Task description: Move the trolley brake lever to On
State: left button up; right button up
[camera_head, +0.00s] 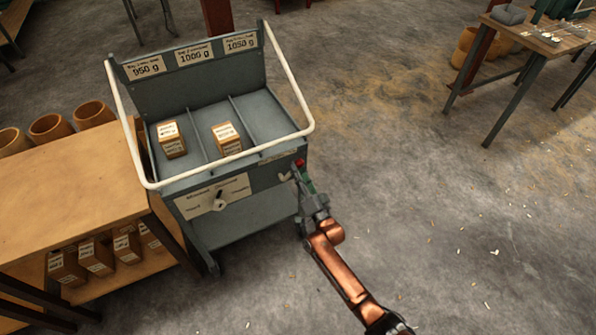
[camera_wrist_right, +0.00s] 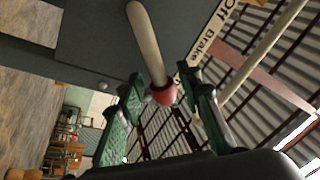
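The grey trolley (camera_head: 235,205) stands left of centre in the head view. Its brake lever shows in the right wrist view as a pale shaft (camera_wrist_right: 146,40) ending in a red knob (camera_wrist_right: 163,94). A brake label (camera_wrist_right: 212,37) beside it reads "Off" and "Brake"; "On" is not visible there. In the head view the red knob (camera_head: 299,163) is at the trolley's front right corner. My right gripper (camera_head: 304,174) is there; its green fingers (camera_wrist_right: 162,90) are open, one on each side of the knob. I cannot tell whether they touch it. My left gripper is out of view.
Boxes (camera_head: 172,140) (camera_head: 228,137) sit in the trolley's left and middle compartments. A pale rail (camera_head: 295,80) runs around the trolley top. A wooden bench (camera_head: 60,185) stands close on the left. The floor to the right is open up to another table (camera_head: 530,55).

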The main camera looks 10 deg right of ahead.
jog(key=v, duration=1.2)
